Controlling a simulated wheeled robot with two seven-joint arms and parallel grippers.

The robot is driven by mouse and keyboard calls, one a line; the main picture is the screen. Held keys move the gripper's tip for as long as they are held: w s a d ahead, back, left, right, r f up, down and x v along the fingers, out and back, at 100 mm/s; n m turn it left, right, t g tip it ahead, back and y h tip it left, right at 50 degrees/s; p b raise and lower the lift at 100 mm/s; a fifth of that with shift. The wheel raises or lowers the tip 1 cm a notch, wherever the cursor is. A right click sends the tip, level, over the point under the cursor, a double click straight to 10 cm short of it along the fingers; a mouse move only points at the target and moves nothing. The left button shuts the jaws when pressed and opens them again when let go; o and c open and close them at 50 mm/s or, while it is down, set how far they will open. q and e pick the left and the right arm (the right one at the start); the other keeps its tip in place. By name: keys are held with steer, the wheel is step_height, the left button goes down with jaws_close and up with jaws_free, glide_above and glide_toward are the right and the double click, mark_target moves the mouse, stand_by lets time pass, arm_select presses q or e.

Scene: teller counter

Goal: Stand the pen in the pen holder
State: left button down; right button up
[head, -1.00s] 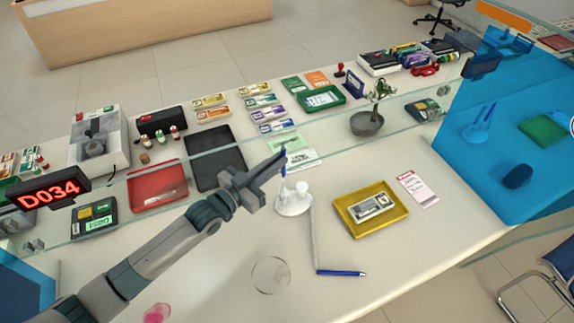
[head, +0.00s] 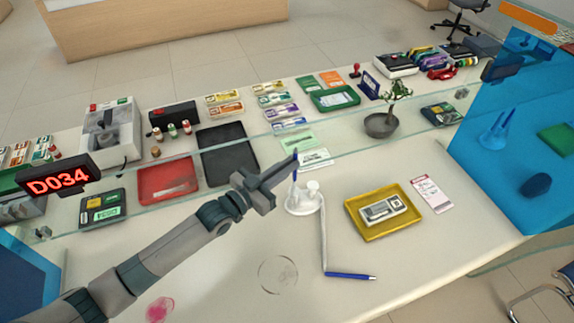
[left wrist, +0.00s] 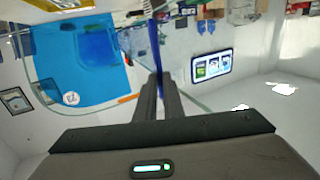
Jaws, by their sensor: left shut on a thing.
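The white pen holder (head: 303,203), a round base with short upright parts, stands on the near side of the counter. My left gripper (head: 292,163) is shut on a blue pen (head: 295,174), which is upright in the head view, above or at the left side of the holder. Whether its lower end touches the holder or is inside it, I cannot tell. The pen also shows between the fingertips in the left wrist view (left wrist: 154,40). A second blue pen (head: 350,276) lies on the counter, joined by a grey cord to the holder. My right gripper is not visible.
A yellow tray (head: 352,222) with a device is right of the holder. A clear glass panel (head: 350,138) runs behind it. Red (head: 148,190) and black (head: 228,160) trays are farther left. A clear round disc (head: 278,274) lies in front, with bare counter around it.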

arm_select(q)
step_height(320, 180, down, 8)
steer(key=b, duration=0.6)
stand_by(0.4)
steer(key=shift+f, duration=0.15)
steer(key=c, duration=1.8)
jaws_free()
steer(key=b+v, duration=0.3)
steer(key=v, duration=0.9)
